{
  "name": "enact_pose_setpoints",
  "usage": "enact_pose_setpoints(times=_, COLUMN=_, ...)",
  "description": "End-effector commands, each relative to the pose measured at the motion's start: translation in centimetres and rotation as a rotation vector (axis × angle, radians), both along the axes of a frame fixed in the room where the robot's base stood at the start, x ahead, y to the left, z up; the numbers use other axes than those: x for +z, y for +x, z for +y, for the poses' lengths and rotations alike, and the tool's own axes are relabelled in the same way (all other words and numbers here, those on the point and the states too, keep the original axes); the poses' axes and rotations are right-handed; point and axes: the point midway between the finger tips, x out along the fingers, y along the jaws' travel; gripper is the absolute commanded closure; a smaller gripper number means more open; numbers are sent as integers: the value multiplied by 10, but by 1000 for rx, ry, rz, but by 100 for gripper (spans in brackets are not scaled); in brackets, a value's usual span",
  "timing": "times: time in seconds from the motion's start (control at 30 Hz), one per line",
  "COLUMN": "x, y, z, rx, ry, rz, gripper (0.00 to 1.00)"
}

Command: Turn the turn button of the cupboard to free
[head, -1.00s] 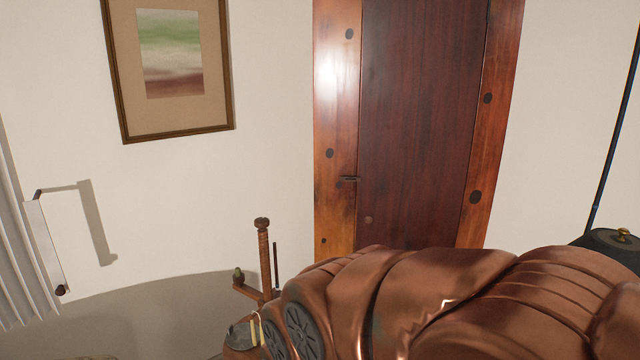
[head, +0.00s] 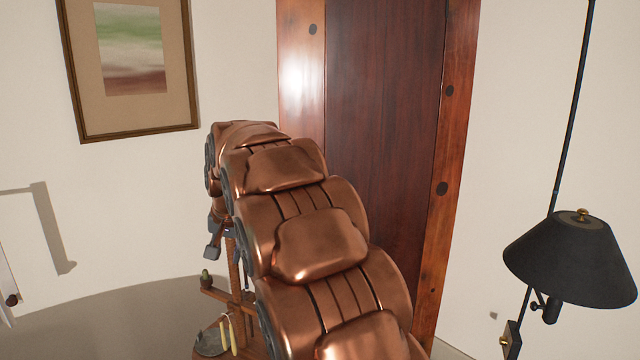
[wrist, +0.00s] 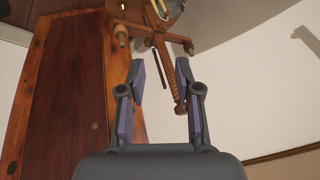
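The cupboard (head: 385,110) stands against the wall in the head view, with a dark red door between lighter orange-brown side posts. Its turn button is hidden behind my copper arm. My gripper (head: 219,247) hangs low at the far end of the arm, left of the cupboard. In the wrist view my gripper (wrist: 160,72) is open, its two fingers apart with nothing held. The cupboard's wood (wrist: 65,95) fills the left of the wrist view. No turn button can be made out there.
A wooden stand (head: 236,268) with a post and side arms is below my gripper; its post (wrist: 172,75) shows beyond the fingers. A black lamp (head: 570,258) stands right of the cupboard. A framed picture (head: 190,65) hangs left.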

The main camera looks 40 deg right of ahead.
Motion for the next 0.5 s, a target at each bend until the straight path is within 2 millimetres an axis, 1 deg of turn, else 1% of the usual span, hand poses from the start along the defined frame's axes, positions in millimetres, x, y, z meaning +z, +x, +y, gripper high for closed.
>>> enact_pose_setpoints(times=0.03, x=-3, y=19, z=-14, rx=-33, ry=4, rz=-27, gripper=67)
enact_pose_setpoints(times=0.2, x=8, y=74, z=-57, rx=-143, ry=21, rz=-140, gripper=67)
enact_pose_setpoints(times=0.4, x=15, y=129, z=-110, rx=-258, ry=51, rz=-272, gripper=67)
enact_pose_setpoints(times=0.5, x=18, y=151, z=-137, rx=-312, ry=71, rz=-340, gripper=67)
